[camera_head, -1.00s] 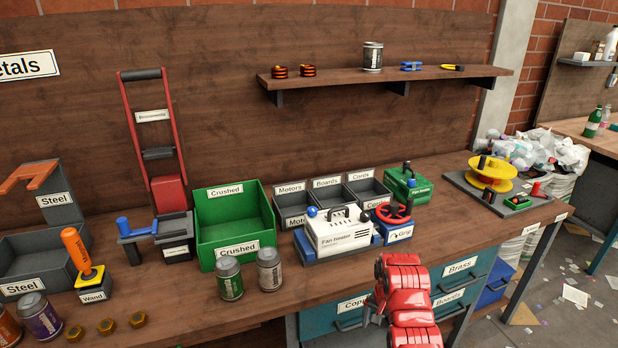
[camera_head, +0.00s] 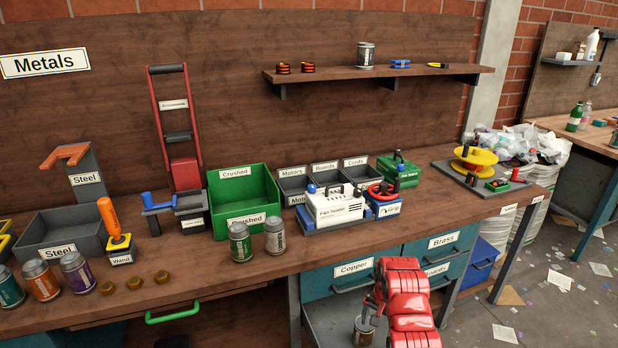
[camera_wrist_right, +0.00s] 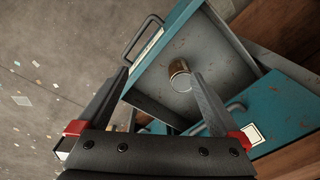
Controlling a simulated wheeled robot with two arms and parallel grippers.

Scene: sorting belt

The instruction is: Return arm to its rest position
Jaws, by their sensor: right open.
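My right arm, with red links, enters the head view at the lower right. Its gripper (camera_head: 371,304) is mostly hidden behind the links there. In the right wrist view the gripper (camera_wrist_right: 160,82) has its two dark fingers spread apart with nothing held between them. The can also shows in the head view (camera_head: 363,331), low beside the arm. My left gripper is not in view.
The wooden workbench (camera_head: 200,300) carries a green Crushed bin (camera_head: 268,190), two cans in front of it, a Fan heater (camera_head: 335,209) and a steel bin (camera_head: 60,250). Teal drawers labelled Copper (camera_head: 352,268) and Brass (camera_head: 443,240) are close to the arm. Scraps litter the floor at right.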

